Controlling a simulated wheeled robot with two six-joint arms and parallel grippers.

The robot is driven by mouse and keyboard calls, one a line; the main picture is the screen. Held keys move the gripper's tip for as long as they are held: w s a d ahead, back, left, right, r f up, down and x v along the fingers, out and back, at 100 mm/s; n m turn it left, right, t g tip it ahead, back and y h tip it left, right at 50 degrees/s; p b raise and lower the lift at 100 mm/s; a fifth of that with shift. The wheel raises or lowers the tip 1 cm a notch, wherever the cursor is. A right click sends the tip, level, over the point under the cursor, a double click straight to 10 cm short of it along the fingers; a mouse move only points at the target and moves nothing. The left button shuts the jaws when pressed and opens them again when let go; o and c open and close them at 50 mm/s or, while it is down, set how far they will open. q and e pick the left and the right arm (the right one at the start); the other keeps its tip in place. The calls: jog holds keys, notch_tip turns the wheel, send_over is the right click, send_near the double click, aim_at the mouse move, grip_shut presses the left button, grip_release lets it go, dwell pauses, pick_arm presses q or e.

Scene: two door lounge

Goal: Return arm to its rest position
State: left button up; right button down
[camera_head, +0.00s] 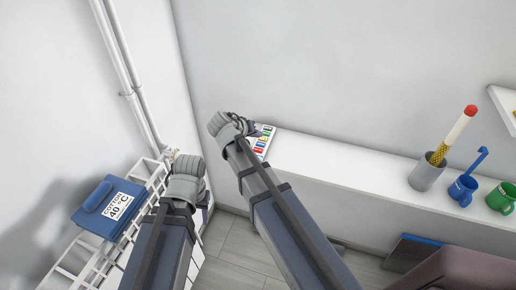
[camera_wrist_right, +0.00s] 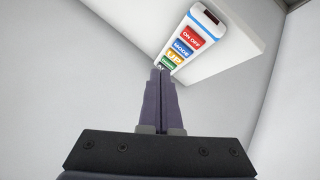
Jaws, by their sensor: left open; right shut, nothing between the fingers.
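My right arm reaches up the middle of the head view to the left end of the white shelf. Its gripper (camera_head: 252,128) is partly hidden there by its own wrist. In the right wrist view the two fingers of this gripper (camera_wrist_right: 163,76) are shut together with nothing between them. Their tips overlap the lower end of a white remote panel (camera_wrist_right: 188,45) with coloured buttons marked ON OFF, MODE and UP; I cannot tell whether they touch it. My left arm reaches up at the left, its open gripper (camera_head: 172,155) mostly hidden behind the wrist, near the white rack.
The white shelf (camera_head: 330,172) runs along the wall. On it stand a grey cup (camera_head: 426,176) with a red-topped stick, a blue mug (camera_head: 462,191) and a green mug (camera_head: 502,197). Floor shows between my arms.

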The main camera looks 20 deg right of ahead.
dwell(0.5)
jog(key=s+a+f+n+g+y, duration=0.2)
jog(key=s+a, duration=0.4)
jog(key=s, duration=0.5)
jog(key=s+a+f+n+g+y, duration=0.3)
jog(key=s+a, duration=0.3)
jog(key=s, duration=0.6)
jog(key=shift+a+f+g+y, duration=0.25)
jog(key=shift+f+g+y, duration=0.2)
jog(key=shift+f, duration=0.35)
